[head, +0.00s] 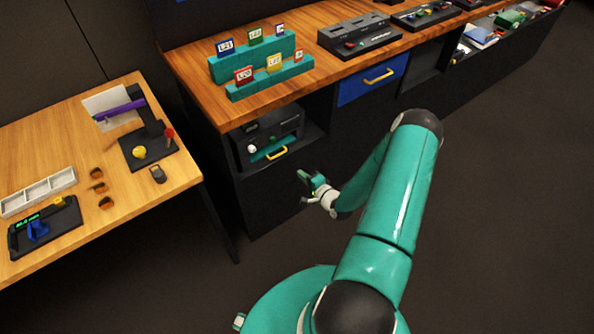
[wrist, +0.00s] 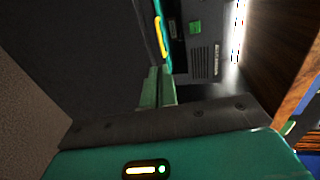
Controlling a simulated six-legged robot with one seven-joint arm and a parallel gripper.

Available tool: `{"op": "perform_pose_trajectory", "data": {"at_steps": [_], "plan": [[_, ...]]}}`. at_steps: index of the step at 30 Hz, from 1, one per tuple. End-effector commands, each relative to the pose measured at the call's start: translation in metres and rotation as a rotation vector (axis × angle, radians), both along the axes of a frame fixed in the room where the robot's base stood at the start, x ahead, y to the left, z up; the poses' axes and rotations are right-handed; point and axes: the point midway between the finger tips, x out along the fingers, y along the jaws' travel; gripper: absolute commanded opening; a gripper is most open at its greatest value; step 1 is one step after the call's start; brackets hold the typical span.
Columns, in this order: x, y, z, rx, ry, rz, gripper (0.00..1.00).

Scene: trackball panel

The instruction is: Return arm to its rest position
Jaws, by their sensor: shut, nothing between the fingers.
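My teal arm reaches forward from my body in the head view. My gripper (head: 311,181) is in the air in front of the dark bench front, below and right of the open shelf. In the wrist view its green fingers (wrist: 158,86) are together with nothing between them. It appears apart from every surface in the head view.
A dark device with a yellow handle (head: 277,153) sits in the open shelf; it also shows in the wrist view (wrist: 203,55). A blue drawer (head: 366,82) is right of it. A wooden table (head: 150,193) stands at the left. The floor (head: 500,220) at right is clear.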

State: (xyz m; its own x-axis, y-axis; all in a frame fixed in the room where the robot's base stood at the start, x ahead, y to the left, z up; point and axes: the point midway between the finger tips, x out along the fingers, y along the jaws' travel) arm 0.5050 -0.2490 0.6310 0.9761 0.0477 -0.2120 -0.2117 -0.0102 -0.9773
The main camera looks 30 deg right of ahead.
Motion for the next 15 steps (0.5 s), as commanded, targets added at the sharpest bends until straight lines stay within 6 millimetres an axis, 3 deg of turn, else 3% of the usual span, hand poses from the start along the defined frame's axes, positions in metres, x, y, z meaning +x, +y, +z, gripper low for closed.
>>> {"op": "perform_pose_trajectory", "data": {"at_steps": [9,15], "plan": [[-0.009,-0.001,0.002,0.0,0.0,0.0,0.0],[0.001,-0.004,0.016,-0.081,0.046,0.034,0.0]]}}
